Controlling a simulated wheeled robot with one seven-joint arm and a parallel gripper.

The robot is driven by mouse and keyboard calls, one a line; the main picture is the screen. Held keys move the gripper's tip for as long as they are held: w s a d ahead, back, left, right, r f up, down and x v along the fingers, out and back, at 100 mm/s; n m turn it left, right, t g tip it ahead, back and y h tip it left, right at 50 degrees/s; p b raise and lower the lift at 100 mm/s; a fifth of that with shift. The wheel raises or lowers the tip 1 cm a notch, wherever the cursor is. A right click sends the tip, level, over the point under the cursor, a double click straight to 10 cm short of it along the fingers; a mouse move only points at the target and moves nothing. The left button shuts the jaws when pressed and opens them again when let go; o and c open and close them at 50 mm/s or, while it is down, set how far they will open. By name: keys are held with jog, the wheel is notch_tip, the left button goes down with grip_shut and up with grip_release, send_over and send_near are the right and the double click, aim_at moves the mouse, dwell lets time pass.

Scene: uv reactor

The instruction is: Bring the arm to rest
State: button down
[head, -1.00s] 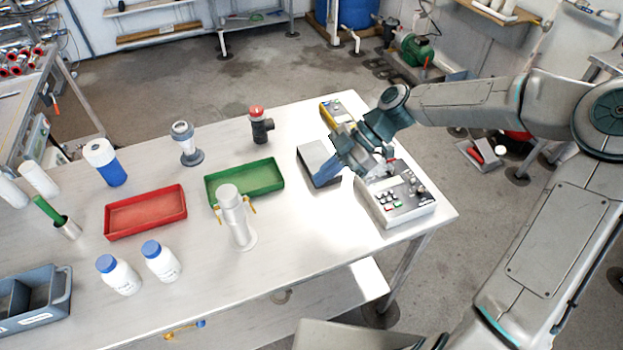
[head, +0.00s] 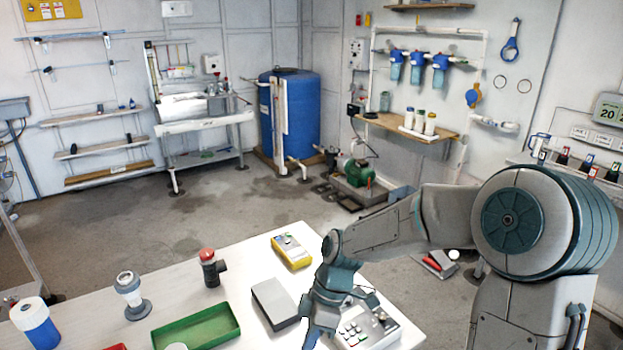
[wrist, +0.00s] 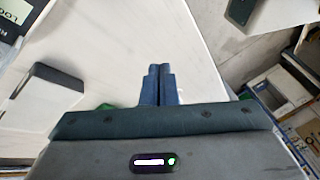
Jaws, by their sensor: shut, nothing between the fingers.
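My gripper (head: 312,338) is at the right end of the white table in the head view, its fingers pointing down beside the grey control box with buttons (head: 366,326). In the wrist view my gripper (wrist: 158,68) shows its two blue fingers close together with nothing between them. My arm reaches in from the right, with its large round joint at the right of the head view. Whether the fingertips touch the table cannot be told.
On the table (head: 240,262) are a dark-sided box (head: 275,303), a yellow meter (head: 291,251), a green tray (head: 196,329), a red-capped fitting (head: 210,267) and a blue-white bottle (head: 36,326). A blue tank (head: 300,120) stands behind. The floor between is mostly clear.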

jog(key=s+d+r+m+t+h, duration=0.2)
jog(key=s+d+r+m+t, duration=0.1)
jog(key=s+d+r+m, duration=0.2)
jog(key=s+d+r+m+t+h, duration=0.1)
jog(key=s+d+r+m+t, duration=0.2)
jog(key=d+m, duration=0.7)
notch_tip(320, 180, up, 3)
jog(key=shift+s+f+m+t+h, duration=0.1)
jog(key=shift+s+m+t+h, duration=0.25)
jog(key=shift+s+m, duration=0.7)
jog(key=c, duration=2.1)
grip_release()
jog(key=shift+s+d+m, duration=0.15)
jog(key=shift+m, duration=0.2)
jog(key=o, duration=0.6)
jog(key=shift+s+d, duration=0.1)
